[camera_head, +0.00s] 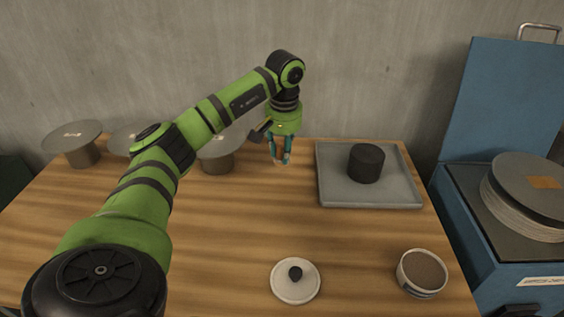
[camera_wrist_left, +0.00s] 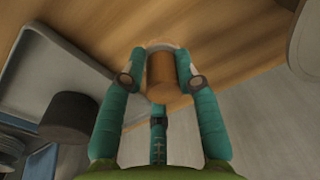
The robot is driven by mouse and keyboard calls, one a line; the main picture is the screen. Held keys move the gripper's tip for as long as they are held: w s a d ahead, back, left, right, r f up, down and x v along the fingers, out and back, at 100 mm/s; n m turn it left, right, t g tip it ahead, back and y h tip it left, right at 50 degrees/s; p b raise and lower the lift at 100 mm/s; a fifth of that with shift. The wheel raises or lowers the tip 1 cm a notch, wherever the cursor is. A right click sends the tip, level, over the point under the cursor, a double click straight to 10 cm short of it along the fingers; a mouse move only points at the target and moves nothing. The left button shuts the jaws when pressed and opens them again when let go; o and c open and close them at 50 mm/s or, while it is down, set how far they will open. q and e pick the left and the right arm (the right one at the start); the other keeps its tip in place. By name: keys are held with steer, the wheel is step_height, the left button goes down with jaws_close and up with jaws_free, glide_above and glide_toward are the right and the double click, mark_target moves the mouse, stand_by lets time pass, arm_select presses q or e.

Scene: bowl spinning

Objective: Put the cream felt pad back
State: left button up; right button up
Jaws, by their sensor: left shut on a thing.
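My left gripper (camera_head: 281,160) is shut on a small brown cylinder, low over the back of the table, left of the grey tray. In the left wrist view this brown cylinder (camera_wrist_left: 160,76) stands between the teal fingers and has a pale rim at its far end, which may be the cream felt pad. I cannot tell whether its lower end touches the table. A cream disc (camera_head: 291,290) with a dark knob lies at the front of the table. My right gripper is not in view.
The grey tray (camera_head: 331,190) holds a dark cylinder (camera_head: 366,163). A small bowl (camera_head: 421,273) stands at the front right. Several round-topped stands (camera_head: 72,136) line the back left. An open blue case (camera_head: 472,243) with stacked discs stands right. The table's middle is clear.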

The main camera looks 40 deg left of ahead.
mark_target(283, 147)
arm_select(q)
steer(key=shift+f, duration=2.05)
steer(key=shift+s, duration=0.1)
steer(key=shift+f, duration=0.2)
steer(key=o, duration=1)
steer(key=shift+r, duration=0.1)
steer(key=r, duration=1.2)
steer(key=shift+s+d+r, duration=0.1)
steer(key=shift+s+d, duration=0.1)
steer(key=shift+d, duration=0.15)
